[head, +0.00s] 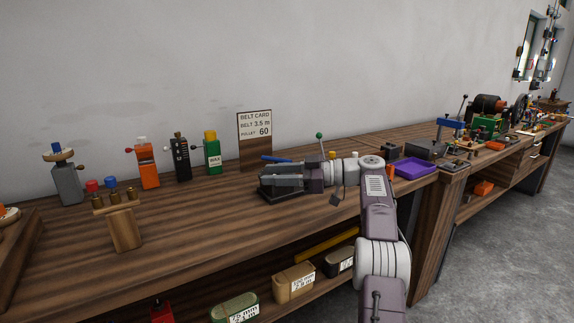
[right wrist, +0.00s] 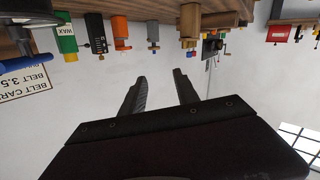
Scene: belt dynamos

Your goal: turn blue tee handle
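A blue bar (head: 276,158), which looks like the tee handle, shows just behind my right gripper in the head view. Its lower part is hidden by the gripper. A blue bar also shows at the left edge of the right wrist view (right wrist: 22,64), beside the fingers and not between them. My right gripper (head: 264,178) points left above the bench. In the right wrist view its two fingers (right wrist: 160,80) are apart with nothing between them. A dark base (head: 283,193) sits under the gripper. My left gripper is not in view.
The belt card (head: 254,140) stands behind the bars, with a green bottle (head: 212,153), black block (head: 181,158) and orange block (head: 147,165) to its left. A wooden block with knobs (head: 123,225) stands nearer. A purple tray (head: 415,168) is right. The bench (head: 200,220) is clear front-centre.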

